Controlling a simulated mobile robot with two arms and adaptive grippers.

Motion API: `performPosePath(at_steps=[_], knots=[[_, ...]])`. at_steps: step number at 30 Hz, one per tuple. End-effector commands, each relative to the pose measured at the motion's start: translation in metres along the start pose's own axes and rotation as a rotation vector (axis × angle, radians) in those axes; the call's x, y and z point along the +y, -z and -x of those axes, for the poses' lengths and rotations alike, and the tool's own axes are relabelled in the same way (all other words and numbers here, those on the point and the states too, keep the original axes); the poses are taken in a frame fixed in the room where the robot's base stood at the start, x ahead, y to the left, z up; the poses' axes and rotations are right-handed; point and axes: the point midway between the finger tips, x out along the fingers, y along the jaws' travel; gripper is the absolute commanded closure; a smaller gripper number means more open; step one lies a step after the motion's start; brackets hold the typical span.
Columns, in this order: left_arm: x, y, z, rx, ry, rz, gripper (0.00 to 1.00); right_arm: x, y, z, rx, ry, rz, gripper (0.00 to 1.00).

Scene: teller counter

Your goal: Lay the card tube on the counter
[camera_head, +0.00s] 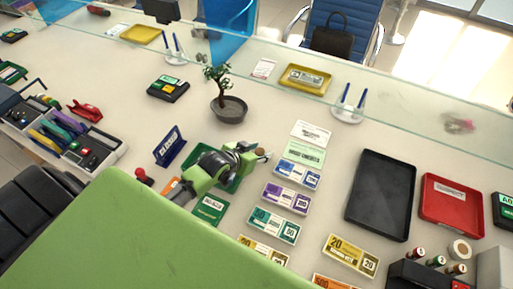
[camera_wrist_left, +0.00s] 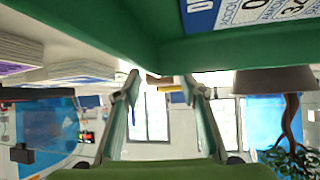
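A small brown round thing (camera_head: 261,152), likely the end of the card tube, shows at the tips of my left gripper (camera_head: 264,156). In the left wrist view a small brown and tan piece (camera_wrist_left: 165,81) shows in the gap between the fingertips, partly cut off by a green tray edge. My left gripper (camera_wrist_left: 162,82) looks open there, its fingers well apart; contact with the piece is not clear. The gripper lies low over the counter (camera_head: 330,190). My right gripper is not in view.
A green tray (camera_wrist_left: 90,30) is close to the left gripper. A potted plant (camera_head: 229,110) stands behind it. Banknote bundles (camera_head: 287,197) lie to its right, then a black tray (camera_head: 381,195) and a red tray (camera_head: 452,204). A blue sign (camera_head: 169,146) stands left. A glass screen runs behind.

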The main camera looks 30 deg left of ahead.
Motion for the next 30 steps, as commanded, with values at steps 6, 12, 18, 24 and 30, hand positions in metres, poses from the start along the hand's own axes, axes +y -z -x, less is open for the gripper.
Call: performPosePath(at_steps=[6, 12, 18, 24, 30], knots=[[0.000, -0.001, 0.024, 0.000, 0.000, -0.001, 0.62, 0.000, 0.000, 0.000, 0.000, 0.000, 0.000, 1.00], [0.000, 0.000, 0.064, 0.000, 0.000, -0.002, 0.62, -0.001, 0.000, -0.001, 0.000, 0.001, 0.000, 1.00], [0.000, -0.001, 0.099, -0.002, 0.000, 0.000, 0.62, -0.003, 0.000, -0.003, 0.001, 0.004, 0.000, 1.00], [0.000, 0.000, 0.117, 0.000, 0.000, 0.000, 0.62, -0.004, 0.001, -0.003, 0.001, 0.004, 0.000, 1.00], [0.000, 0.001, 0.120, 0.000, 0.000, 0.000, 0.62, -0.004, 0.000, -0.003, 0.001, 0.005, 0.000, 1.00]])
